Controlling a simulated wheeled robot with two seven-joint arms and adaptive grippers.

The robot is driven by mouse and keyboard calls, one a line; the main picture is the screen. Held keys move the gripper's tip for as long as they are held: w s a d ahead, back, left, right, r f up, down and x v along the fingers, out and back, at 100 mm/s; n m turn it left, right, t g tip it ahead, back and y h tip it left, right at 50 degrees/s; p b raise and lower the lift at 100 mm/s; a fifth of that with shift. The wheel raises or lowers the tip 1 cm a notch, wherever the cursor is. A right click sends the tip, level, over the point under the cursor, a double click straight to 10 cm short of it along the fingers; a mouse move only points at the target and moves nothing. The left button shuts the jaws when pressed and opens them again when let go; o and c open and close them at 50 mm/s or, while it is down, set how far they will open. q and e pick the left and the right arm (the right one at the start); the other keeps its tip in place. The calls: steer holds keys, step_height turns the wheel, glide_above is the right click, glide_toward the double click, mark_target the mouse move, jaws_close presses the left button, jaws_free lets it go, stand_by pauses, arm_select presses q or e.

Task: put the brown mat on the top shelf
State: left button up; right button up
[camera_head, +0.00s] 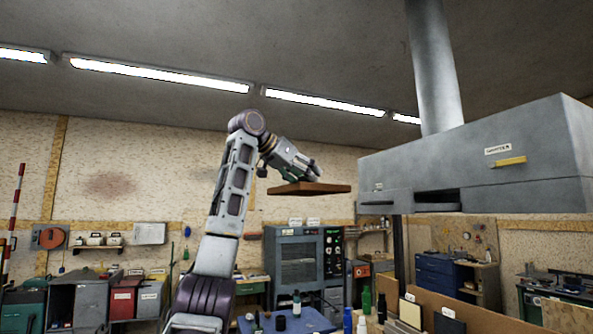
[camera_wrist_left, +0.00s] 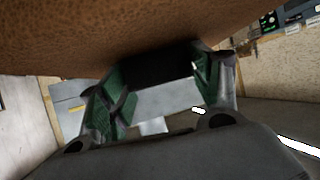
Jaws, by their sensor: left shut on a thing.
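The brown mat (camera_head: 322,189) is a thin, flat slab held up in the air, seen nearly edge-on in the head view. My left gripper (camera_head: 305,176) is at the mat's upper side and shut on it. In the left wrist view the mat's rough brown face (camera_wrist_left: 70,35) fills the top, and the green-padded fingers (camera_wrist_left: 160,78) reach up to it. The finger contact is partly hidden. My right gripper is not in view. I cannot make out which surface is the top shelf.
A large grey hood (camera_head: 480,160) with a thick pipe (camera_head: 433,70) hangs just right of the mat. Below are a dark cabinet (camera_head: 300,262), several bottles, and a blue surface (camera_head: 262,324). A small wall shelf (camera_head: 95,247) is far left. Open air surrounds my raised arm.

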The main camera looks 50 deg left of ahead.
arm_select(q)
steer(key=w+d+f+n+y, duration=0.1)
steer(key=w+d+f, duration=0.1)
steer(key=w+f, duration=0.65)
steer(key=w+d+f+n+y, duration=0.1)
steer(key=w+d+f, duration=0.1)
steer(key=w+f, duration=0.7)
steer(key=w+d+f, duration=0.2)
steer(key=d+f, duration=0.1)
steer(key=f, duration=0.9)
steer(key=w+d+f, duration=0.2)
steer(key=d+f, duration=0.1)
steer(key=f, duration=0.9)
steer(key=s+d+f+m+h, duration=0.1)
steer(key=s+d+f, duration=0.25)
steer(key=f, duration=0.45)
steer(key=s+d+f+m+h, duration=0.1)
steer(key=s+d+f, duration=0.1)
steer(key=d+f, duration=0.35)
steer(key=s+d+f, duration=0.2)
steer(key=f, duration=0.7)
steer(key=s+d+f, duration=0.4)
steer(key=s+d, duration=0.2)
steer(key=d, duration=0.2)
steer(key=s+d+f, duration=0.5)
steer(key=s+d, duration=0.2)
steer(key=d, duration=0.2)
steer(key=shift+d+f+m+h, duration=0.2)
steer(key=shift+f+m+h, duration=0.1)
steer(key=shift+m+h, duration=0.1)
